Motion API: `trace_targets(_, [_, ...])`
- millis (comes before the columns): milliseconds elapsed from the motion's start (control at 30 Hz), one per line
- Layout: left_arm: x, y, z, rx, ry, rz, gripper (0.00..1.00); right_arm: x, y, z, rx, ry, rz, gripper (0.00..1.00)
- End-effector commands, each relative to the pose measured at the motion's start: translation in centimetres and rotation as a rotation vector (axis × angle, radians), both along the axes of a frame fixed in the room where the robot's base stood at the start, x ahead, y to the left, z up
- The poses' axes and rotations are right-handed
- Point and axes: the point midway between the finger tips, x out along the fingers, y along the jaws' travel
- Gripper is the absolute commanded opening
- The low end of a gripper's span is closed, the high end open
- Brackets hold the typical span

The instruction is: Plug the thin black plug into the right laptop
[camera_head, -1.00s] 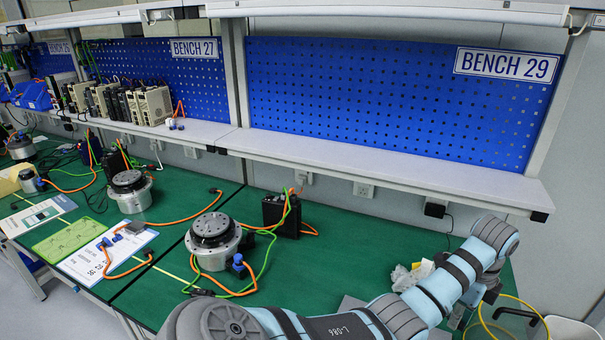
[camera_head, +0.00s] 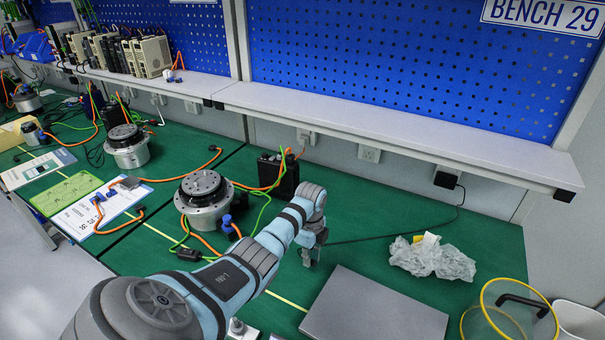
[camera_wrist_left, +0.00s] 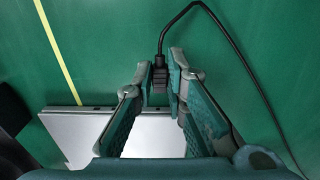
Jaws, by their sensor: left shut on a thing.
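The thin black plug (camera_wrist_left: 159,72) is between the fingertips of my left gripper (camera_wrist_left: 161,82), which is shut on it. Its black cable (camera_wrist_left: 236,50) loops away to the right. A grey laptop (camera_wrist_left: 150,133) lies below the plug in the wrist view, with small dark ports along its edge. The plug is near that edge; whether they touch is unclear. In the head view, my left gripper (camera_head: 310,257) points down just beyond the laptop (camera_head: 375,308); the plug is hidden there. Only one laptop shows. My right gripper is not in view.
A black adapter (camera_head: 447,178) on the wall feeds the cable. Crumpled plastic (camera_head: 432,258) lies right of the gripper. A metal actuator (camera_head: 204,198) with orange cables stands left, and a black box (camera_head: 278,176) stands behind. Green bench surface is clear around the laptop's far edge.

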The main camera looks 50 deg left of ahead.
Motion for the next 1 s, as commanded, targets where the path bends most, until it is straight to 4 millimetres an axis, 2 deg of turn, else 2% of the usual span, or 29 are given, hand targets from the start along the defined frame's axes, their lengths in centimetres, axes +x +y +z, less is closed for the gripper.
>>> trace_targets(67, [-0.7,1.2,-1.0,0.005,-0.003,0.003,0.02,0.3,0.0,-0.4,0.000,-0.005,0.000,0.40])
trace_targets(133, [-0.9,1.4,-1.4,0.005,-0.005,0.003,0.02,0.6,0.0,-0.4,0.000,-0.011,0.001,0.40])
trace_targets(533, [0.5,-3.8,-2.1,0.003,-0.004,0.001,0.02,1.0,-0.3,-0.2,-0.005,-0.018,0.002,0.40])
trace_targets(1000, [0.8,-4.4,-2.3,0.006,-0.006,0.001,0.02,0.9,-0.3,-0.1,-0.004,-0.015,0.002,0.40])
